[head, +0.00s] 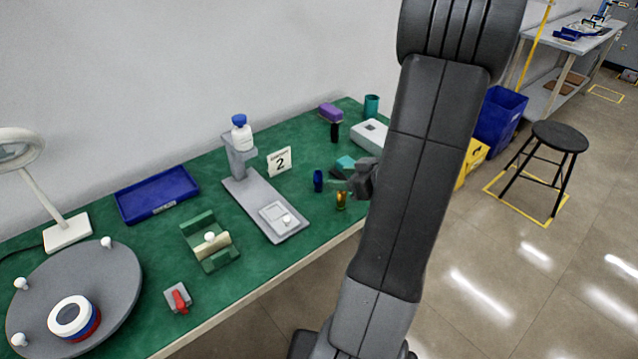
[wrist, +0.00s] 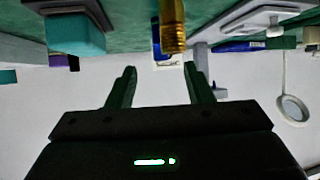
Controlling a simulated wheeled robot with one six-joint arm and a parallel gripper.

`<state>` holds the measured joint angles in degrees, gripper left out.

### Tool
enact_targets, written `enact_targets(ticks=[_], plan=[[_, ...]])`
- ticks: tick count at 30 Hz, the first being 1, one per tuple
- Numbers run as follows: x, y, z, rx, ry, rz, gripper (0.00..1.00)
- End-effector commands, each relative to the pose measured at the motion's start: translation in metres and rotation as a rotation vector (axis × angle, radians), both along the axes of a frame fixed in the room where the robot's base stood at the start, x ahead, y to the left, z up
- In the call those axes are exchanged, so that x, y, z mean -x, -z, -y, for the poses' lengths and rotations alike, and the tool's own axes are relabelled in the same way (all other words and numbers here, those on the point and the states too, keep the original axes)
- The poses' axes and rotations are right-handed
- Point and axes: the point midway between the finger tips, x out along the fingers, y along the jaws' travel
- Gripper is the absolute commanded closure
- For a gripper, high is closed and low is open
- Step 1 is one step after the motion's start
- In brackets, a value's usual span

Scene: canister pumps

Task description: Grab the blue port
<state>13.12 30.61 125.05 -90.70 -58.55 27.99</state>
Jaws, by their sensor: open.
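The blue port (head: 318,181) is a small dark blue upright cylinder on the green bench top. In the head view it stands just left of my gripper (head: 338,184), with a small gap between them. In the wrist view, which looks upside down, a blue piece (wrist: 156,47) that seems to be the port shows beyond the fingertips, partly hidden by a gold cylinder. My gripper (wrist: 160,68) is open, its two green fingers apart with nothing between them.
The gold cylinder (head: 341,200) stands close in front of the port, and a teal block (head: 346,165) lies just behind. A grey stand with a white bottle (head: 242,135) and a card marked 2 (head: 279,161) are to the left. Bench edge is near.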

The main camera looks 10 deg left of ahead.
Motion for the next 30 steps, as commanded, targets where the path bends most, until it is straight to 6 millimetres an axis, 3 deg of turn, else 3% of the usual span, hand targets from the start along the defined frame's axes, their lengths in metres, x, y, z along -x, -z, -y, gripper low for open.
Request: enact_targets(ticks=[6, 17, 24, 30], plan=[[-0.013, 0.017, -0.026, -0.001, -0.003, -0.001, 0.53], [-0.023, 0.026, -0.045, 0.000, -0.001, 0.000, 0.53], [-0.037, 0.037, -0.071, 0.000, -0.003, -0.001, 0.53], [-0.043, 0.044, -0.082, 0.000, 0.000, -0.001, 0.53]])
